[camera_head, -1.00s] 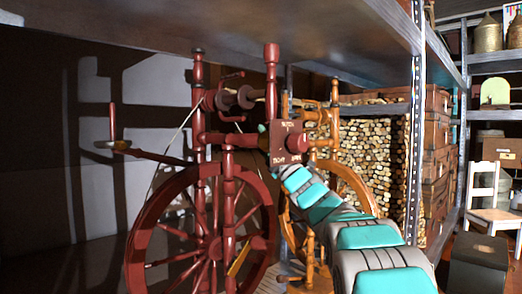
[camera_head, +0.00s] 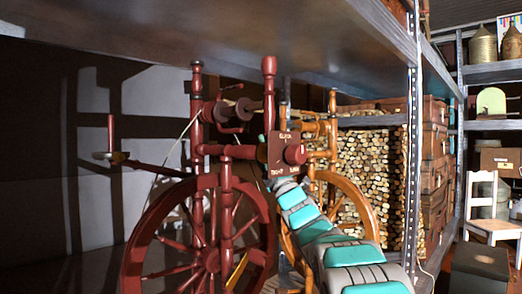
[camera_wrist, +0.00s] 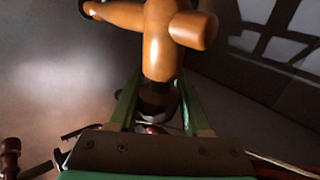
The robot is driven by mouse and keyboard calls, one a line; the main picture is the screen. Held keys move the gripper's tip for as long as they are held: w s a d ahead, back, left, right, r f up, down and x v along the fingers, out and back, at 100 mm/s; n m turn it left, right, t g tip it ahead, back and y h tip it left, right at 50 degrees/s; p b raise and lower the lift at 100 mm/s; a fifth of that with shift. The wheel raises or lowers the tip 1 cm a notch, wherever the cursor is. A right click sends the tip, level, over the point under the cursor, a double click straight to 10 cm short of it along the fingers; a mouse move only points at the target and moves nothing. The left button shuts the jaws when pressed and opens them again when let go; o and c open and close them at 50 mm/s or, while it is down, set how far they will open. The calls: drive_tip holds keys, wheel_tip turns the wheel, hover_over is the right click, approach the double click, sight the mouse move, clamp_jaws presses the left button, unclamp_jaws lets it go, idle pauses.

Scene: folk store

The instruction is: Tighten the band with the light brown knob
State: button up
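A dark red spinning wheel (camera_head: 227,205) stands in front. Its labelled plate (camera_head: 276,155) carries a red knob (camera_head: 296,154). A light brown spinning wheel (camera_head: 345,184) stands behind it. My arm reaches up to the plate, and my gripper is mostly hidden there in the head view. In the wrist view my gripper (camera_wrist: 158,104) has its two green fingers apart. A light brown turned wooden part (camera_wrist: 163,45) lies at and beyond the fingertips, with a dark reddish piece between the fingers. I cannot tell whether the fingers touch it, or whether this part is the light brown knob.
A grey metal shelf (camera_head: 250,30) hangs low over the wheels. Its upright (camera_head: 412,150) stands at right, near stacked firewood (camera_head: 370,165) and brown cases (camera_head: 436,150). A white chair (camera_head: 483,200) stands further right. A wall is at left.

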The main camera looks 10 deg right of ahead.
sight(269, 162)
drive_tip(key=o, duration=0.3)
drive_tip(key=shift+s, duration=0.1)
drive_tip(key=shift+p+v, duration=0.3)
drive_tip(key=shift+v, duration=3.55)
